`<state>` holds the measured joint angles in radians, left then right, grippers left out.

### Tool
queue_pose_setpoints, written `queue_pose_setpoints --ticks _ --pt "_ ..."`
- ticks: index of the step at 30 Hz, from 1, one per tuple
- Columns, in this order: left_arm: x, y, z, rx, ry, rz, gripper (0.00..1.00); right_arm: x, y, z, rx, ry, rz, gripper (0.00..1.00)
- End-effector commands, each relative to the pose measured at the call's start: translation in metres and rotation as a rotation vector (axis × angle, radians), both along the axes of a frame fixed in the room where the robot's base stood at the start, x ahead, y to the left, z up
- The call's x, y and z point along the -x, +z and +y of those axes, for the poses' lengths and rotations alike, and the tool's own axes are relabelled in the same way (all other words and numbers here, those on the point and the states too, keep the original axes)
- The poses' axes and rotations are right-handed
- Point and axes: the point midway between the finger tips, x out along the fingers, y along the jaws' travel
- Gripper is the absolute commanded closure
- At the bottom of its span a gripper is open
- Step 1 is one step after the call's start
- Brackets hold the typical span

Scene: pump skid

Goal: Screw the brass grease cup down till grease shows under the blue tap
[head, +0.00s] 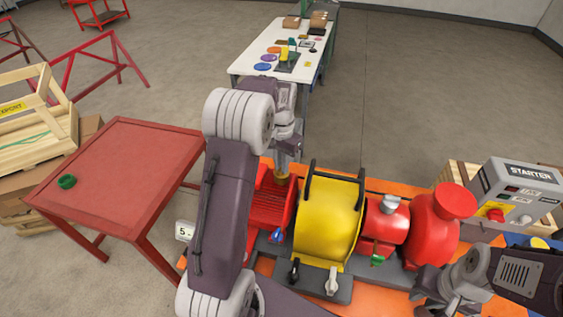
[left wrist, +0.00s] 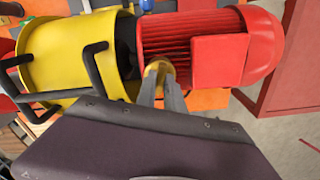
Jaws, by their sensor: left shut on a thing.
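The brass grease cup (head: 281,179) sits on the red ribbed motor, at the end beside the yellow guard. My left gripper (head: 284,168) reaches down from above and is shut on it. The cup also shows in the left wrist view (left wrist: 158,66), between the two fingertips (left wrist: 160,76), which partly cover it. The blue tap (head: 277,234) is low on the near side of the red motor. I cannot make out any grease under it at this size. My right gripper (head: 438,286) is at the lower right, away from the cup, and its jaws are not clear.
The yellow guard (head: 328,220) with black handles stands right beside the cup. A red pump (head: 435,225), a green tap (head: 377,260) and a grey starter box (head: 514,190) are further right. A red table (head: 120,165) is left. A white table (head: 262,50) stands behind.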

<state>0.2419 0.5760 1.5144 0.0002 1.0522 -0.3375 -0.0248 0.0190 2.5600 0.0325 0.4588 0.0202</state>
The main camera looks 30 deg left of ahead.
Motion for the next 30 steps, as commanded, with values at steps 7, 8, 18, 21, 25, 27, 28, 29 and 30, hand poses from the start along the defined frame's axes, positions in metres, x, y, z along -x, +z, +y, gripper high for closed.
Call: queue_pose_setpoints --ticks 7,8,18,21,25,27,28,29,30 --pt "-0.001 0.0022 0.0003 -0.001 -0.157 -0.004 1.0 0.0 0.0065 0.0 0.0 0.0 0.0 0.76" --pt "-0.001 0.0022 0.0004 -0.001 -0.172 -0.004 1.0 0.0 0.0069 0.0 0.0 0.0 0.0 0.76" --pt "-0.001 0.0017 0.0004 -0.001 -0.271 -0.004 1.0 0.0001 0.0092 0.0 0.0 0.0 0.0 0.76" --pt "-0.0011 0.0016 0.0004 -0.002 -0.278 -0.004 1.0 0.0 0.0094 0.0 0.0 0.0 0.0 0.76" --pt "-0.0013 0.0016 0.0005 -0.002 -0.281 -0.005 1.0 0.0001 0.0093 0.0 0.0 0.0 0.0 0.76" --pt "-0.0013 0.0016 0.0005 -0.002 -0.28 -0.005 1.0 0.0001 0.0093 0.0 0.0 0.0 0.0 0.76" --pt "-0.0013 0.0016 0.0005 -0.002 -0.28 -0.005 1.0 0.0 0.0094 0.0 0.0 0.0 0.0 0.76" --pt "-0.0014 0.0016 0.0005 -0.002 -0.28 -0.005 1.0 0.0 0.0094 0.0 0.0 0.0 0.0 0.76" --pt "-0.0014 0.0016 0.0005 -0.002 -0.28 -0.005 1.0 0.0 0.0094 0.0 0.0 0.0 0.0 0.76"
